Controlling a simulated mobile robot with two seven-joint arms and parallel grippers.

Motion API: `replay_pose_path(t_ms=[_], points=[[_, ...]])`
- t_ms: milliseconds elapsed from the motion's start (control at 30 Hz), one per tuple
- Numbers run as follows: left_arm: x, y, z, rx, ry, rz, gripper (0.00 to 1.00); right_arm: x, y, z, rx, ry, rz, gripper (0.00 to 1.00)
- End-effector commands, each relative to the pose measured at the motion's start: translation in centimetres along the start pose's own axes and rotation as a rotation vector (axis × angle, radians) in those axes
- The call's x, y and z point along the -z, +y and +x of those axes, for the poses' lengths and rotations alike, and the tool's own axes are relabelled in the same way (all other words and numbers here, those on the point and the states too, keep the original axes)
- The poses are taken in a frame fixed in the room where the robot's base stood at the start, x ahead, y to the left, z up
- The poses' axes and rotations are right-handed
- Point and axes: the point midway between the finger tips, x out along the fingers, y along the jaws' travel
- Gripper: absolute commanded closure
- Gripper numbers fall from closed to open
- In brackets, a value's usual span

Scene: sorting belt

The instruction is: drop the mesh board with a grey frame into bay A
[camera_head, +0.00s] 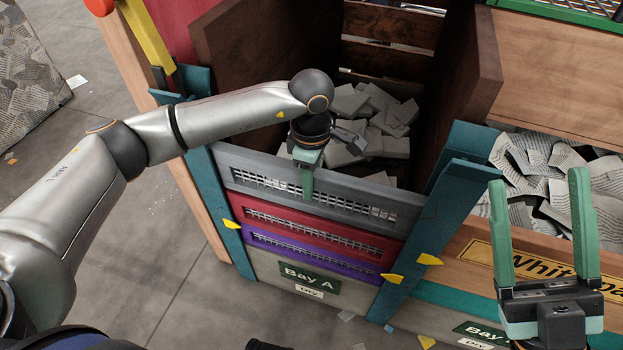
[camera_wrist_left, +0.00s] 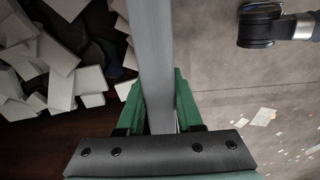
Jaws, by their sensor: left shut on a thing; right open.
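The mesh board with a grey frame (camera_head: 365,191) stands upright across the front of bay A, between two teal posts, directly above a red-framed mesh board (camera_head: 300,224). I cannot tell whether a thin gap remains between them. My left gripper (camera_head: 307,182) is shut on the grey board's top edge near its middle. In the left wrist view the green fingers (camera_wrist_left: 163,105) clamp both sides of the grey frame (camera_wrist_left: 155,50). My right gripper (camera_head: 539,185) is open and empty, in front of the neighbouring bay at the right.
A purple-framed board (camera_head: 310,257) sits below the red one, above the Bay A sign (camera_head: 309,278). Grey-white blocks (camera_head: 375,125) lie inside bay A between dark wooden walls. The right bay holds paper scraps (camera_head: 545,165). Yellow tabs (camera_head: 392,278) stick out from the posts. Open floor lies left.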

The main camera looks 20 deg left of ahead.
Motion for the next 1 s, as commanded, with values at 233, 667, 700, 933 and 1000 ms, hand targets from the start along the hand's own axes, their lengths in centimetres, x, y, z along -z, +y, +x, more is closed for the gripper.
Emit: replay_pose_path(t_ms=[233,667,700,933,1000], points=[[0.0,0.1,0.0,-0.003,-0.002,0.000,1.00,-0.1,0.0,-0.1,0.000,-0.001,0.001,0.30],[0.0,0.1,1.2,-0.003,-0.001,0.000,0.62,-0.7,-0.4,-0.8,0.000,-0.002,0.001,0.30],[0.0,0.1,1.2,-0.002,-0.001,0.000,0.57,-0.7,-0.4,-0.8,0.000,-0.002,0.001,0.30],[0.0,0.0,1.3,-0.001,-0.001,0.000,0.31,-0.7,-0.4,-0.8,0.000,-0.003,0.002,0.30],[0.0,0.0,1.3,-0.001,0.000,0.000,0.30,-0.7,-0.4,-0.8,0.000,-0.003,0.002,0.30]])
